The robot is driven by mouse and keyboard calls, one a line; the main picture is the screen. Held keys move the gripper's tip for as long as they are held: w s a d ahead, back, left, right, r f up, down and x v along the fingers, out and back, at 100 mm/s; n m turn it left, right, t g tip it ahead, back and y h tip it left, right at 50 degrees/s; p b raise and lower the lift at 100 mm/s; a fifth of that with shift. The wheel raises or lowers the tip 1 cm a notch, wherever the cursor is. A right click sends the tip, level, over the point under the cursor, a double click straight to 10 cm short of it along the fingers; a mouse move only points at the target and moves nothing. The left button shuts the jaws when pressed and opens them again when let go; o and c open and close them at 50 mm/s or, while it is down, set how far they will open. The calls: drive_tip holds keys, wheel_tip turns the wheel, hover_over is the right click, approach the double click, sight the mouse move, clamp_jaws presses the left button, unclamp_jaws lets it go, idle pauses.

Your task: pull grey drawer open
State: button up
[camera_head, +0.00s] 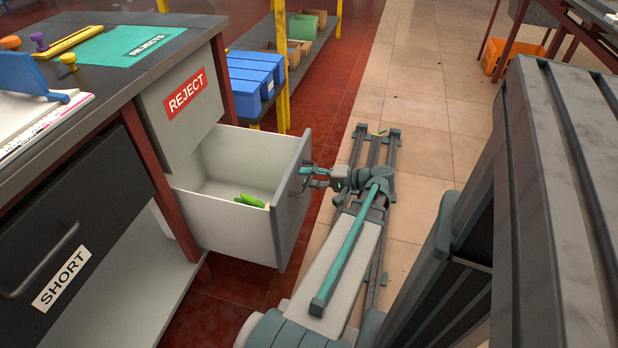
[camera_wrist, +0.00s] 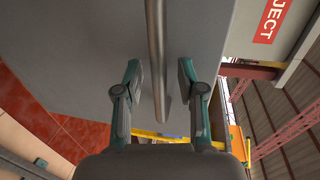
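The grey drawer (camera_head: 230,226) stands well out from the bench, below the panel with the red REJECT label (camera_head: 185,92). Its inside shows, with a bright green object (camera_head: 250,200) lying on the floor of it. A metal bar handle (camera_wrist: 157,50) is on its front; in the head view my gripper (camera_head: 311,174) is at this handle. In the wrist view my gripper (camera_wrist: 161,82) has one finger on each side of the bar. The fingers are apart, with a gap visible between the bar and the right finger; contact on the left is unclear.
A dark drawer labelled SHORT (camera_head: 70,225) is shut at the left. Blue bins (camera_head: 252,82) stand on a rack behind the grey drawer. The benchtop holds a teal REJECTS mat (camera_head: 125,46) and stamps. Tiled floor (camera_head: 425,115) is clear beyond my arm.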

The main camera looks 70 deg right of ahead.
drive_tip(key=v, duration=1.2)
drive_tip(key=shift+a, duration=0.1)
